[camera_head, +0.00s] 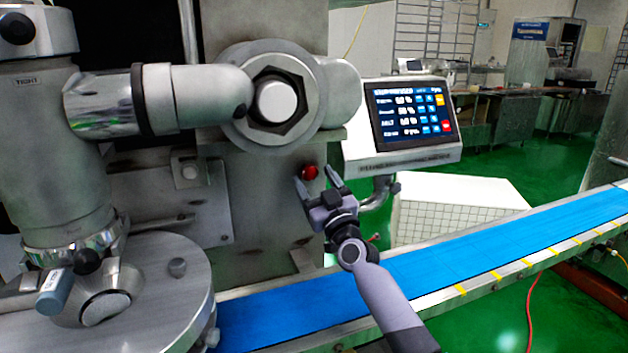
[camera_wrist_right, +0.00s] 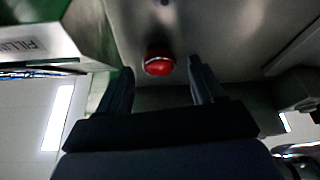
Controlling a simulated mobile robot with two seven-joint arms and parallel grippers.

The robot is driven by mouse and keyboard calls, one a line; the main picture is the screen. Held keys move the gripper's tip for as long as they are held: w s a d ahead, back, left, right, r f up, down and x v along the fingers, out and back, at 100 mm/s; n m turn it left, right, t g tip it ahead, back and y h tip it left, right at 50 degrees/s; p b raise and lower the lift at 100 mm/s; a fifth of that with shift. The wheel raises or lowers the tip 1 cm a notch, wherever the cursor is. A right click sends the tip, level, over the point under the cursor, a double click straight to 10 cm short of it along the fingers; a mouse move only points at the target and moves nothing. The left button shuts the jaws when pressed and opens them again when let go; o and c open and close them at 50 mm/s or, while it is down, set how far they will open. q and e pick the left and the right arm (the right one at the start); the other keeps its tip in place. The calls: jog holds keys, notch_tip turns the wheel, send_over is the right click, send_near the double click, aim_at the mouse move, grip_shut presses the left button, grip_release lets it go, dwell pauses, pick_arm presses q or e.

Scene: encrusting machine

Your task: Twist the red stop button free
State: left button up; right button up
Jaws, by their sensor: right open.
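The red stop button (camera_head: 310,172) is a round red knob on the grey front panel of the machine, below the large hex nut. My right gripper (camera_head: 315,181) is open, with its two fingers pointing up toward the button, one on each side of it in the head view. In the right wrist view the red button (camera_wrist_right: 159,62) shows ahead, between the two dark fingers (camera_wrist_right: 157,85) and a little past their tips. I cannot tell whether a finger touches it; a gap shows on both sides. My left gripper is not in view.
A control screen (camera_head: 412,112) on a bracket stands right of the button. A blue conveyor belt (camera_head: 480,253) runs below my right arm. Metal pipework (camera_head: 200,93) and a round steel table (camera_head: 150,295) are on the left.

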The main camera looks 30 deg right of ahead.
jog(key=shift+w+d+r, duration=0.1)
jog(key=shift+w+r, duration=0.05)
jog(key=shift+w, duration=0.3)
